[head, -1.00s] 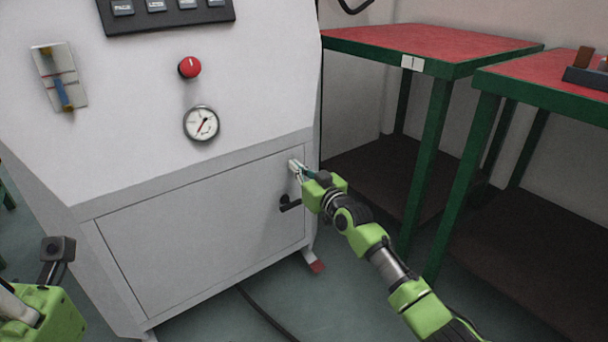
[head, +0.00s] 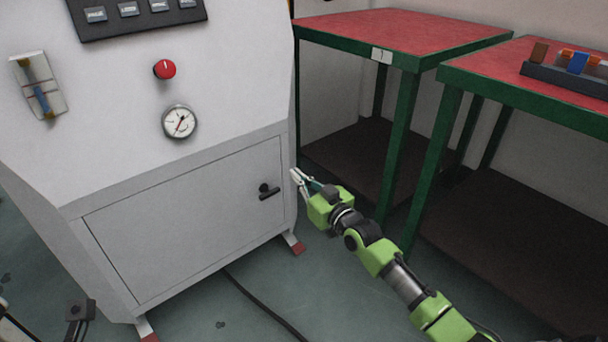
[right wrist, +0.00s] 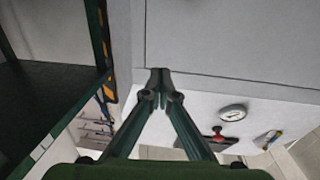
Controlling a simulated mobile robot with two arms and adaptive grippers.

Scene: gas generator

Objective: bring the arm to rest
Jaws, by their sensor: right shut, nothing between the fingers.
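My right arm comes in from the lower right in the head view. Its green gripper (head: 297,175) is shut and empty, just right of the white generator cabinet's (head: 130,200) right edge. It is apart from the black door handle (head: 268,191). In the right wrist view, the two fingers (right wrist: 160,78) meet at their tips with nothing between them, and pale cabinet panels show behind them. The cabinet door (head: 185,232) looks closed. My left gripper cannot be made out; only a dark part shows at the lower left edge.
A red-topped green table (head: 400,33) and a second table (head: 530,75) with a dark tray (head: 565,80) of coloured pieces stand on the right. A red button (head: 165,69) and a gauge (head: 179,121) are on the cabinet front. A black cable (head: 265,308) lies on the floor.

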